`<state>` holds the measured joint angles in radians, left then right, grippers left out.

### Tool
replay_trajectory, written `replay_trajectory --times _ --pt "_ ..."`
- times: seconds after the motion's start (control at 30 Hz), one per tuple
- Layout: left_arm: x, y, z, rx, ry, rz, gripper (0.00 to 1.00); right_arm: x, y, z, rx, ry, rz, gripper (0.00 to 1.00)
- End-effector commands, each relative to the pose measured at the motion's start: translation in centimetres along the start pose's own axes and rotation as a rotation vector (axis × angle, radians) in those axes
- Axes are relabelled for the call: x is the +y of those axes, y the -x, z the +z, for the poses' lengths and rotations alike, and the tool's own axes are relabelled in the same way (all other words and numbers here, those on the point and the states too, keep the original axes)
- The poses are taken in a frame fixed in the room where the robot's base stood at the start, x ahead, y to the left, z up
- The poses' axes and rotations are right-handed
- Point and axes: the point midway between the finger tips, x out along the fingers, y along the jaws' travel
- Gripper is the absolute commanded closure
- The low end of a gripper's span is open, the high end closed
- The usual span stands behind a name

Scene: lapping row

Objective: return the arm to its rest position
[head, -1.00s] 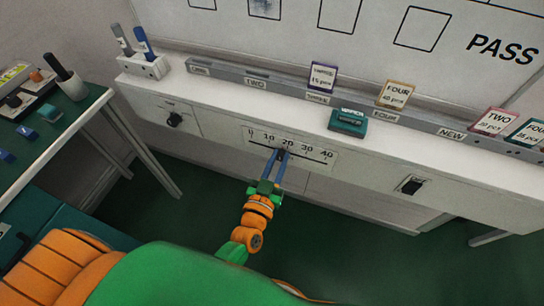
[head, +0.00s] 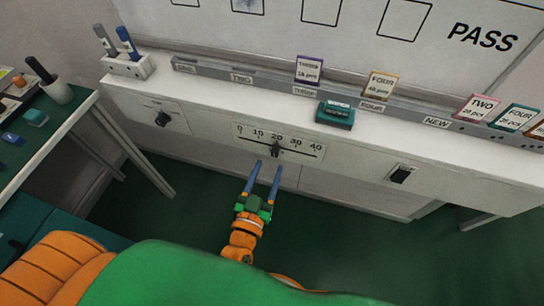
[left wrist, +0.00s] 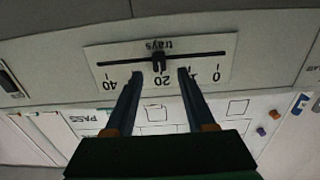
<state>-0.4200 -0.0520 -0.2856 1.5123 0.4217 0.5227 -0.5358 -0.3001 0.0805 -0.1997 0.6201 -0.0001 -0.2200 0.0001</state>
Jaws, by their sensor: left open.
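My left gripper (head: 266,174) is open and empty in front of the bench's front panel, with its two blue fingers apart and pointing at the slider scale (head: 290,143). The dark slider knob (head: 275,149) stands at about the 20 mark, just beyond the fingertips. In the left wrist view the scale shows upside down, with the slider knob (left wrist: 158,62) between the lines of the two fingers (left wrist: 155,88) and apart from them. My right gripper is in neither view.
A teal box (head: 335,115) and a label rail with several cards stand on the ledge above. A side table (head: 62,112) stands at left. The green floor (head: 330,235) below is clear.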

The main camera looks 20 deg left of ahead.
Motion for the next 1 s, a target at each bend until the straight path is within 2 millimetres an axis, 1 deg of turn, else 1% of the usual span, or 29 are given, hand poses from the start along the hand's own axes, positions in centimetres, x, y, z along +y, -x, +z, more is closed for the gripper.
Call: replay_trajectory --times 0.03,0.1,0.17,0.57,0.63,0.67,0.73,0.77,0.8,0.83,0.87,0.9,1.0 --pt "0.0 0.9 0.1 -0.004 -0.001 0.001 0.45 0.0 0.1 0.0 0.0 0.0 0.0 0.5" --pt "0.0 1.7 0.1 -0.002 0.0 0.001 0.45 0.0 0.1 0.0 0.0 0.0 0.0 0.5" --pt "0.1 2.1 0.0 -0.001 0.0 0.001 0.45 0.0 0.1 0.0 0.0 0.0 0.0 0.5" --pt "0.1 2.1 0.1 -0.003 -0.001 0.003 0.45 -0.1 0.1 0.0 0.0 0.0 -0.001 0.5" --pt "0.4 2.4 1.1 -0.062 -0.011 0.033 0.45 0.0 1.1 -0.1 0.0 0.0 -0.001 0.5" --pt "0.7 2.8 2.1 -0.119 -0.019 0.059 0.45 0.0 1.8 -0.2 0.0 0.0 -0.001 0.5" --pt "1.2 4.9 6.3 -0.333 -0.044 0.14 0.45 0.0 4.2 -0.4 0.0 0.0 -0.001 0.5" --pt "1.1 6.5 8.6 -0.45 -0.055 0.172 0.45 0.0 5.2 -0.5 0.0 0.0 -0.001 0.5" --pt "0.5 9.1 11.4 -0.61 -0.07 0.201 0.45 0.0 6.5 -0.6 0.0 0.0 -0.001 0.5" --pt "-0.1 11.3 13.3 -0.728 -0.078 0.214 0.45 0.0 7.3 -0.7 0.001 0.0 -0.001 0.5" --pt "-0.9 13.5 15.0 -0.839 -0.088 0.22 0.45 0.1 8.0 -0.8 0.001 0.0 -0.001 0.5" --pt "-2.2 16.6 16.7 -0.978 -0.099 0.218 0.45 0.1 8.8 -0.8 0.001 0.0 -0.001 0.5" --pt "-5.2 23.2 18.9 -1.251 -0.124 0.186 0.45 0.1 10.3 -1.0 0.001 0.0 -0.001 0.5"
